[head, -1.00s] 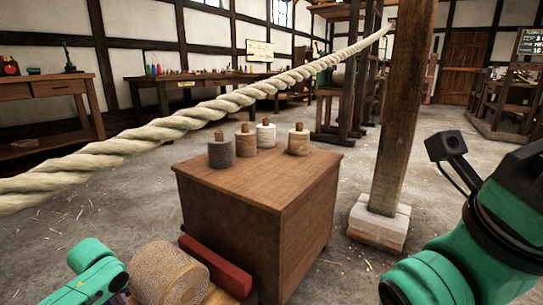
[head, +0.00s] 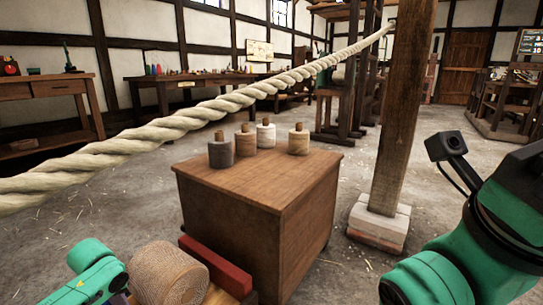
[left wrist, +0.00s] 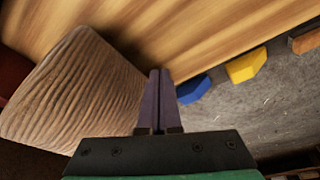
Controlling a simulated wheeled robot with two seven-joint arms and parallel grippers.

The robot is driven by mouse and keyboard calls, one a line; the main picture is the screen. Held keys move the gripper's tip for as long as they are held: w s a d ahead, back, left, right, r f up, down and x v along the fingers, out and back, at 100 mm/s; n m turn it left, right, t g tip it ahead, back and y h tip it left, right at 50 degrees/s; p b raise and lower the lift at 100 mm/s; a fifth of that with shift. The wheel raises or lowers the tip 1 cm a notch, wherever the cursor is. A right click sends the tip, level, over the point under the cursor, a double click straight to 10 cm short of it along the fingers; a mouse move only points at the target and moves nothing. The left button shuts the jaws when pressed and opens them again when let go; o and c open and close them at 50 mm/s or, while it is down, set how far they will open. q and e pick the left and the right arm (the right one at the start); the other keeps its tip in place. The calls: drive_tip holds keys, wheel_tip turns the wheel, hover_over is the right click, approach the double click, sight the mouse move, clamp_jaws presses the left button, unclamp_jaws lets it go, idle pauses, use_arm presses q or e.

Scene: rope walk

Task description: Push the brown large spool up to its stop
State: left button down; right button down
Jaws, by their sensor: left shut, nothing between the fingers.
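The brown large spool (head: 165,274) lies at the bottom of the head view, beside a red bar (head: 222,268) that looks like its stop. The spool (left wrist: 75,90) also fills the left of the left wrist view, with a bit of red at its far left edge. I cannot tell whether spool and bar touch. My left gripper (left wrist: 158,100) is shut and empty, its fingertips close beside the spool on the side away from the red bar; contact is unclear. In the head view its fingers are mostly hidden. My right arm shows at the right, but its gripper is out of view.
A wooden cabinet (head: 255,185) with several small spools stands just beyond the bar. A thick rope (head: 170,125) crosses above. A wooden post (head: 400,110) stands on the right. In the left wrist view, blue (left wrist: 193,89) and yellow (left wrist: 246,65) blocks lie past the fingers.

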idle(0.4)
use_arm(q)
drive_tip(key=shift+f, duration=1.1)
